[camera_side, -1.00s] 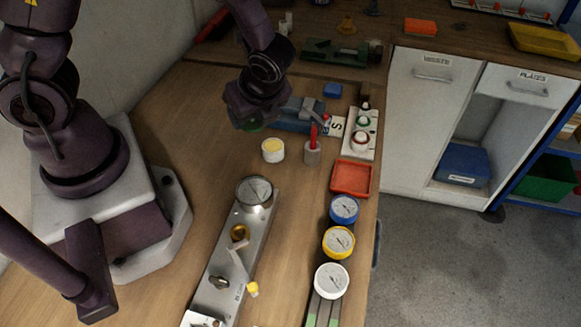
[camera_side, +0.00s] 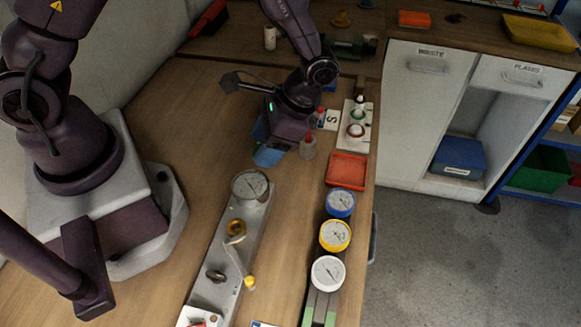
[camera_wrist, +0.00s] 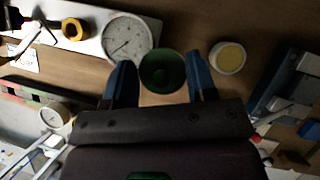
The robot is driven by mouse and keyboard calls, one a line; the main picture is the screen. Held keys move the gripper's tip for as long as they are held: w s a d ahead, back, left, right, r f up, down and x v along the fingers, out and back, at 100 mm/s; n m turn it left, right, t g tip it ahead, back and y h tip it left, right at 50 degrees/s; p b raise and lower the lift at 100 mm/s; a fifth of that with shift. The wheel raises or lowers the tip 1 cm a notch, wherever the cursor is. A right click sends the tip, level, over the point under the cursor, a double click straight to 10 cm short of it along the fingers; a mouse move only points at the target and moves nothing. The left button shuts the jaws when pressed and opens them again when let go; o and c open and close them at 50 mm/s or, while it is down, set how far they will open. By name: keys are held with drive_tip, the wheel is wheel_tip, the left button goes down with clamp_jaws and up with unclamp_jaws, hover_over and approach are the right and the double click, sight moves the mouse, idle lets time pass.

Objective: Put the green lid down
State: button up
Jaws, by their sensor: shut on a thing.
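The green lid (camera_wrist: 162,71) is round and sits between the two blue fingers of my gripper (camera_wrist: 161,80) in the wrist view. My gripper is shut on it and holds it over the wooden bench; the height is hard to tell. In the side view my gripper (camera_side: 267,150) is above the bench, behind the round gauge, and the lid is hidden there. A white pot with a yellow top (camera_wrist: 228,57) stands beside the lid, just past the right finger in the wrist view. The gripper hides this pot in the side view.
A metal plate with a gauge (camera_side: 250,185) lies in front of my gripper. A red-topped bottle (camera_side: 308,148) stands close on its right, near a red tray (camera_side: 347,168).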

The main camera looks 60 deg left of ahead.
hover_over(283, 180)
drive_tip(key=w, duration=0.1)
drive_tip(key=f, duration=0.5)
drive_tip(key=shift+d+f, duration=0.2)
drive_tip(key=shift+w+f, duration=0.2)
drive_tip(key=shift+f, duration=1.5)
drive_tip(key=shift+f, duration=0.15)
